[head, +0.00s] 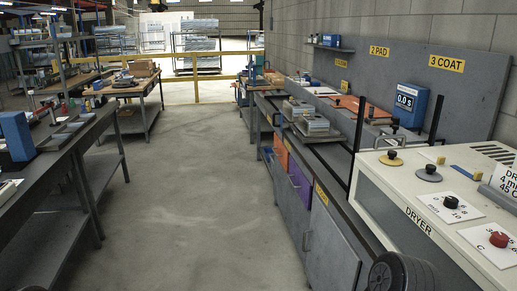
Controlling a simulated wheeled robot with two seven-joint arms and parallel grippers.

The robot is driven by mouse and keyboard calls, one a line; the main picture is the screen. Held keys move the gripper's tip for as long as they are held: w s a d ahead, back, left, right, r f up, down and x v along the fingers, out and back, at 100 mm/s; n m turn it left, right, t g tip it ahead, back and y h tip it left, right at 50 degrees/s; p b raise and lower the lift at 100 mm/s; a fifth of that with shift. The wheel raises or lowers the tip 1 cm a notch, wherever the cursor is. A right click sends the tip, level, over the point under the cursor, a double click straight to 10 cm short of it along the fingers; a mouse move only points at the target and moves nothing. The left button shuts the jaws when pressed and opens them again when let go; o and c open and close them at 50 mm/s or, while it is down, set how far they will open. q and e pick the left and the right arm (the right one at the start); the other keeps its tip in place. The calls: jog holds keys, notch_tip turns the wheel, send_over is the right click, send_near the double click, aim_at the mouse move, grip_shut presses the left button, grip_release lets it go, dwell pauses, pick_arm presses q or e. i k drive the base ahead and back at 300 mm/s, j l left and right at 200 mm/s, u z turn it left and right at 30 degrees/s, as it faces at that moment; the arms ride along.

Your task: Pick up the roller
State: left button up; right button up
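I cannot make out a roller for certain in the head view. A small red-handled item (42,107) stands on the left workbench (90,127), too small to identify. An orange sheet or board (362,108) lies on the right counter behind the dryer, with small dark knobs or handles near it. Neither of my grippers is in view.
A white dryer (380,187) with knobs fills the right front. Trays (313,127) stand on the counter beyond it, near a blue timer box (408,105). A clear grey floor aisle (195,190) runs between the benches towards a yellow rail (196,78).

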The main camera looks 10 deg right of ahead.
aim_at(367, 120)
jog(key=i+j+z, duration=0.25)
jog(key=i+z, duration=0.2)
jog(key=i+j+z, duration=0.95)
jog(key=k+j, duration=0.05)
